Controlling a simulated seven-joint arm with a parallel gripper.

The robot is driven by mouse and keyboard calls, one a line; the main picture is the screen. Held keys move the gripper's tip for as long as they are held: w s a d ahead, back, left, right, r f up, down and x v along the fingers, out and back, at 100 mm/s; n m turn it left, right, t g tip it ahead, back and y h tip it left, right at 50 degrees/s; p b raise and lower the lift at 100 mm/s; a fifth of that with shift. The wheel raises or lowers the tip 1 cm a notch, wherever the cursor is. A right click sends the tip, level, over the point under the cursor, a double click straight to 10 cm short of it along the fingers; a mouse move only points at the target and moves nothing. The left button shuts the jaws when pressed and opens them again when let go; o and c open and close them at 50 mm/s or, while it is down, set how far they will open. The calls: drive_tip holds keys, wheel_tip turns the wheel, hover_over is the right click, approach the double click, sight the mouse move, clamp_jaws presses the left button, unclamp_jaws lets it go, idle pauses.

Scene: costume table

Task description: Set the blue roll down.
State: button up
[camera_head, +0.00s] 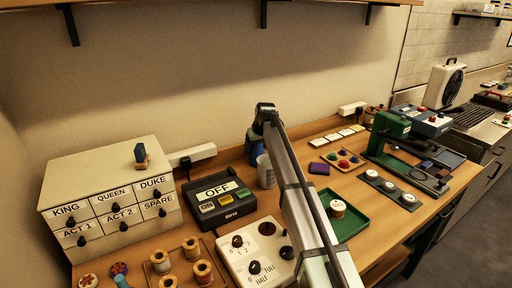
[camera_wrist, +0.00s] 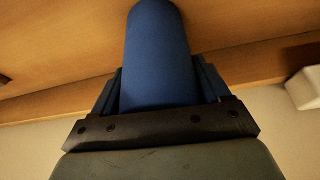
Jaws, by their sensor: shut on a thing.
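The blue roll (camera_wrist: 158,45) fills the middle of the wrist view, and my gripper (camera_wrist: 160,88) is shut around it with one dark finger on each side. In the head view the blue roll (camera_head: 254,144) shows below the end of my arm, close to the wall at the back of the wooden table. My gripper is mostly hidden behind the arm there. I cannot tell whether the roll's lower end touches the table.
A labelled drawer cabinet (camera_head: 108,190) and a dark OFF switch box (camera_head: 218,203) stand to the left. A white control panel (camera_head: 257,252) is in front. A power strip (camera_head: 192,155) lies along the wall.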

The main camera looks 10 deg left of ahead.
drive_tip(key=o, duration=1.1)
drive_tip(key=v, duration=1.2)
